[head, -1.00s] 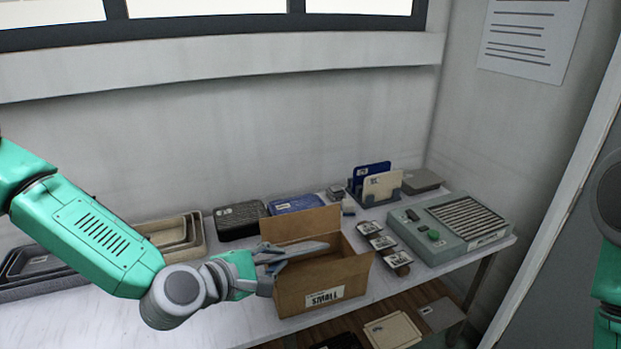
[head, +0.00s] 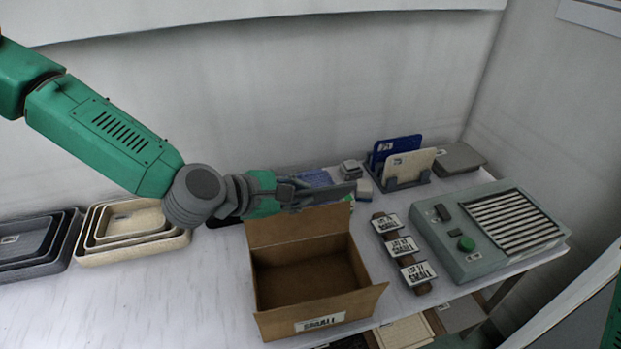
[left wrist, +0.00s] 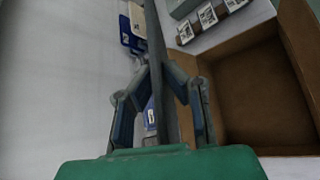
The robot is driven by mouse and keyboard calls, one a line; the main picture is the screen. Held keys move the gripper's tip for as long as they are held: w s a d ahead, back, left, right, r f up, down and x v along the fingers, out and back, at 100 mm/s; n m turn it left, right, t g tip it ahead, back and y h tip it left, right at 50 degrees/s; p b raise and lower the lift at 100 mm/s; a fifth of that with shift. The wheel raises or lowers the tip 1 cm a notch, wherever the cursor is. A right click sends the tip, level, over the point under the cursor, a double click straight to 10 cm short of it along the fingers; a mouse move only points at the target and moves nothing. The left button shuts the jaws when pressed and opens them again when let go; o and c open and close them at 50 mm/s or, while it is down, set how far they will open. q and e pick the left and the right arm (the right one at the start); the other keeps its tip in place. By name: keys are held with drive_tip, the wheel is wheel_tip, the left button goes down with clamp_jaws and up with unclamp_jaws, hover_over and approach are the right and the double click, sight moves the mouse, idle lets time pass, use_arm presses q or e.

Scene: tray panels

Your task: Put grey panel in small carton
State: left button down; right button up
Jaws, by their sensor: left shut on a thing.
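My left gripper (head: 298,193) is shut on a thin grey panel (head: 335,192), just behind and above the raised back flap of the small carton. In the left wrist view the panel (left wrist: 159,45) stands edge-on between the two fingers (left wrist: 160,88) and points away from me. The small carton (head: 257,287) is an open brown box with a white label on its front. Its visible inside looks empty. It also shows at the right of the left wrist view (left wrist: 222,108), beside the gripper. My right gripper is not in view.
Nested beige trays (head: 150,255) and grey trays (head: 55,262) stand at the left. A rack (head: 407,183) with a blue and a cream panel stands behind. Small labelled cards on a strip (head: 418,285) and a grey console (head: 485,262) lie right of the carton.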

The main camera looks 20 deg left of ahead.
use_arm(q)
wheel_tip(320, 180, down, 22)
drive_tip(key=b, duration=1.4)
drive_tip(key=shift+s, duration=0.15)
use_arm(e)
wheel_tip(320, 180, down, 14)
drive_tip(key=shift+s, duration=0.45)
use_arm(q)
drive_tip(key=shift+f+b, duration=0.65)
drive_tip(key=shift+b, duration=0.05)
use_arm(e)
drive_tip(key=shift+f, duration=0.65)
use_arm(q)
drive_tip(key=c, duration=1.6)
unclamp_jaws()
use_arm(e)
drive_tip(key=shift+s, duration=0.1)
